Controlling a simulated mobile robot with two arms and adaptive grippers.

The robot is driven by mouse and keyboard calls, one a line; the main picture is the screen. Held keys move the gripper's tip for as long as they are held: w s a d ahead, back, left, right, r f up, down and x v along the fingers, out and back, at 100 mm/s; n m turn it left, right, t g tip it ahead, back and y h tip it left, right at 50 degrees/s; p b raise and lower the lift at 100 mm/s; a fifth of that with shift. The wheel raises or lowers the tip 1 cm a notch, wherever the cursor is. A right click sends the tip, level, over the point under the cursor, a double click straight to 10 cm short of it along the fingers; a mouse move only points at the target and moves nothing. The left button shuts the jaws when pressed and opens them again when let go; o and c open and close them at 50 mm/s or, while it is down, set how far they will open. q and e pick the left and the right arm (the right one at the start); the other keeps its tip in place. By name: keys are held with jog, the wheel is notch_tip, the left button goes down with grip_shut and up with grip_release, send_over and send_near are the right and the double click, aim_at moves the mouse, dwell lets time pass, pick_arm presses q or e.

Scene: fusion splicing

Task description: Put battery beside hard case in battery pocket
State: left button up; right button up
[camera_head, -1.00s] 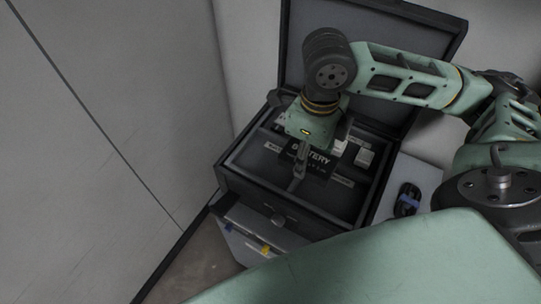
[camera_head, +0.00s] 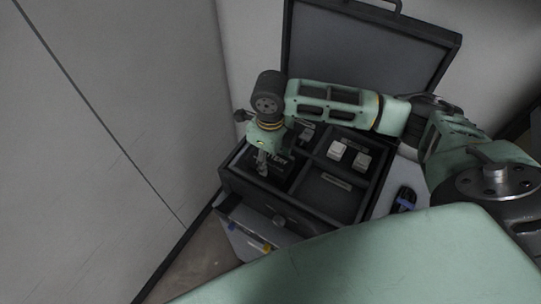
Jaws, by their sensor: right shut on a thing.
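The battery (camera_head: 279,168) is a dark block with white lettering, partly hidden by my right gripper. My right gripper (camera_head: 262,170) points down and is shut on the battery at the left part of the hard case. The open hard case (camera_head: 318,218) is dark, with its lid (camera_head: 365,48) raised at the back and dividers inside. The battery is over or in the left compartment, which looks like the battery pocket; I cannot tell whether it touches the floor. My left gripper is out of view.
Two small white blocks (camera_head: 337,149) sit in the case's back right part. A drawer (camera_head: 268,228) is pulled out at the case's front. A dark item with a blue band (camera_head: 404,199) lies to the right. A wall stands close on the left.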

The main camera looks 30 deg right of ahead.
aim_at(270, 159)
jog(key=shift+f, duration=0.3)
jog(key=shift+f, duration=0.1)
jog(key=o, duration=1.6)
jog(key=shift+c, duration=0.2)
notch_tip(270, 159, up, 12)
jog(key=b, duration=0.3)
